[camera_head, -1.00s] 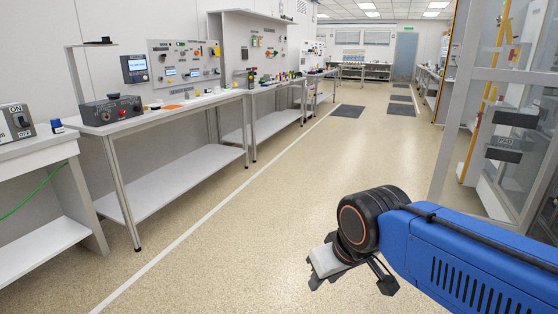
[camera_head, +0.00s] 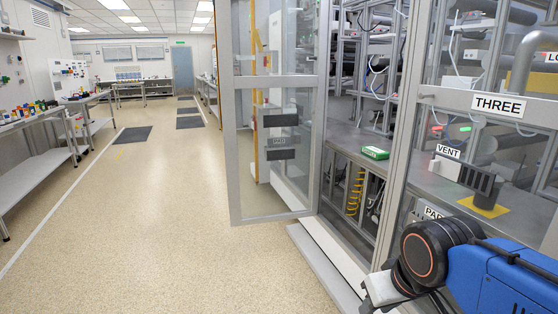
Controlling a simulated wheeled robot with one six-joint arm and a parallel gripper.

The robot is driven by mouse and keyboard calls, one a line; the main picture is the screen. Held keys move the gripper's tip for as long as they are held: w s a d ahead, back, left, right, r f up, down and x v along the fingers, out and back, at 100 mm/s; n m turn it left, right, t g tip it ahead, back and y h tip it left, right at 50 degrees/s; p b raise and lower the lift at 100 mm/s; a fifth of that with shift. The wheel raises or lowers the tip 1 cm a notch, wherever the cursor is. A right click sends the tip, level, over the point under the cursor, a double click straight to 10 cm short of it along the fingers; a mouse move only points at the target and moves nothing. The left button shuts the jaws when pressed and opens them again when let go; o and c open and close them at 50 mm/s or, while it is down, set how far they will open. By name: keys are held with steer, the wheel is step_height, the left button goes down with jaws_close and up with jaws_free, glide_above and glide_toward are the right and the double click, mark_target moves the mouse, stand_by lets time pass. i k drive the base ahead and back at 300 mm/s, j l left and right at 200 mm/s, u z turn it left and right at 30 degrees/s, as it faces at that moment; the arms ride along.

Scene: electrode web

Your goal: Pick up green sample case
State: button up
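A small green case (camera_head: 375,153) with a white marking on top lies on the grey deck (camera_head: 345,133) inside the machine, near the deck's front edge. It shows through the open bay, between the swung-out door and the panel marked THREE. My gripper (camera_head: 378,303) is at the bottom right, in front of the machine, lower and nearer to me than the case and well apart from it. Its fingers are partly cut off by the bottom edge, so I cannot tell their opening. I see nothing held in it.
A framed glass door (camera_head: 232,150) stands open left of the bay. The panel with the THREE sign (camera_head: 498,105) and its upright post bound the bay on the right. A low grey step (camera_head: 322,268) runs along the base. The aisle floor (camera_head: 150,220) is clear.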

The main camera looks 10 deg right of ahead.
mark_target(378, 155)
steer(key=l+z, duration=0.15)
steer(key=z, duration=0.55)
steer(key=i+j, duration=0.5)
steer(key=i+z, duration=0.05)
